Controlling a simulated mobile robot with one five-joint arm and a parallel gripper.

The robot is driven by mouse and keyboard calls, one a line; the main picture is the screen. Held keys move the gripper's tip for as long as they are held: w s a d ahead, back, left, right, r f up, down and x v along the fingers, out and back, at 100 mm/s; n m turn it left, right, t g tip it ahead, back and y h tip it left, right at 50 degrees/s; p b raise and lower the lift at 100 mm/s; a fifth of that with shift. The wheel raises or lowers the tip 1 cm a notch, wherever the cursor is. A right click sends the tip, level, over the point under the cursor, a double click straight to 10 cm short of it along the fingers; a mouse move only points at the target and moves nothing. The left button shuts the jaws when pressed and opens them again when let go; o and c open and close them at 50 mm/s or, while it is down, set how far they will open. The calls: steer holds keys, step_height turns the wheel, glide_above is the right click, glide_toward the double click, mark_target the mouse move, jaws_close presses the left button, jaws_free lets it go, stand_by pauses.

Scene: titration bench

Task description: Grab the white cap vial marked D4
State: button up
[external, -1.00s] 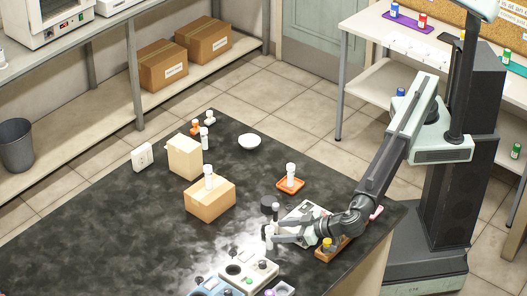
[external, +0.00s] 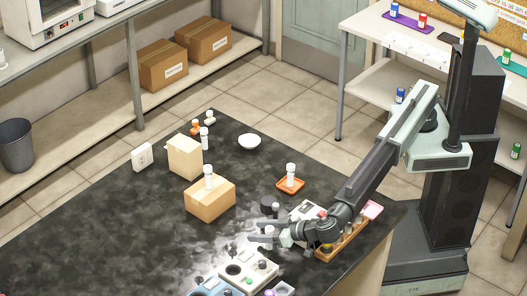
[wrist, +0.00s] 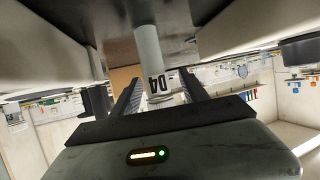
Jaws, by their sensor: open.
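My gripper (wrist: 160,78) is open, with one finger on each side of the vial. I cannot tell whether either finger touches it. In the external view my gripper (external: 255,231) is low over the black bench near its front, the fingers pointing left. A small white piece between the fingers is probably the vial, mostly hidden there.
White-capped vials stand on a cardboard box (external: 210,200), on an orange tray (external: 290,186) and behind the tan box (external: 185,158). A white bowl (external: 249,141) is at the back. Control units (external: 248,271) stand close in front of my gripper.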

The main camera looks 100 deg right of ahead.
jaws_close()
steer(key=shift+r, duration=0.1)
step_height(320, 180, up, 10)
steer(key=p, duration=1)
